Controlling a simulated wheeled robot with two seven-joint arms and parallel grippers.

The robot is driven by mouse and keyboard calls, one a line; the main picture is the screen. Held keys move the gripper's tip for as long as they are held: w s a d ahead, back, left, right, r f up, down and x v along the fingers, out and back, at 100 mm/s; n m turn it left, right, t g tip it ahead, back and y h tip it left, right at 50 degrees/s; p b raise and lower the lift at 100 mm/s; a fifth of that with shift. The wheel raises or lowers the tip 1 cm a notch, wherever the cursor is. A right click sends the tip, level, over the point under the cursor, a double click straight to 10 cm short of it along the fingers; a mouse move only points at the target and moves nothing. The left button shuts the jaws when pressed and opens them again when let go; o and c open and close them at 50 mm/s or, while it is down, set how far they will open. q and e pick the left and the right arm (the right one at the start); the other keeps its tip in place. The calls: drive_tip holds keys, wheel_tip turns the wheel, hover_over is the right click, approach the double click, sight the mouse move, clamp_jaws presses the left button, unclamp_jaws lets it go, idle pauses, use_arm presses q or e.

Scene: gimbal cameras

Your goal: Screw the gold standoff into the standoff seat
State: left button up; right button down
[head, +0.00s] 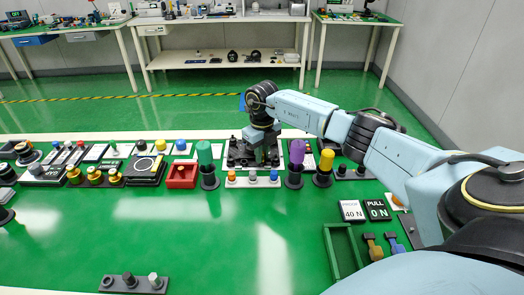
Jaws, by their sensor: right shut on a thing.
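My right arm reaches in from the right, and its gripper (268,152) points down over a pale plate with dark fixtures (237,158) at the back middle of the green table. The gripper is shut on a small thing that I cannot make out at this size. I cannot pick out the gold standoff or the standoff seat for certain; the gripper hides part of the plate. My left gripper is not in view.
Close by stand a green cylinder (204,153), a purple one (297,152) and a yellow one (326,161) in dark holders. A white strip with coloured knobs (252,182) lies in front. A red bin (182,175) is left.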

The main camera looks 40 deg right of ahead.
drive_tip(key=shift+m+p, duration=0.35)
drive_tip(key=shift+m, duration=0.15)
idle(0.8)
drive_tip(key=shift+m+p, duration=1.35)
drive_tip(key=shift+m, duration=0.65)
drive_tip(key=shift+f, duration=0.1)
drive_tip(key=c, duration=1.3)
unclamp_jaws()
wheel_tip(320, 180, up, 13)
drive_tip(key=shift+a+r+p, duration=0.1)
drive_tip(key=shift+r+p, duration=0.1)
drive_tip(key=shift+p, duration=0.8)
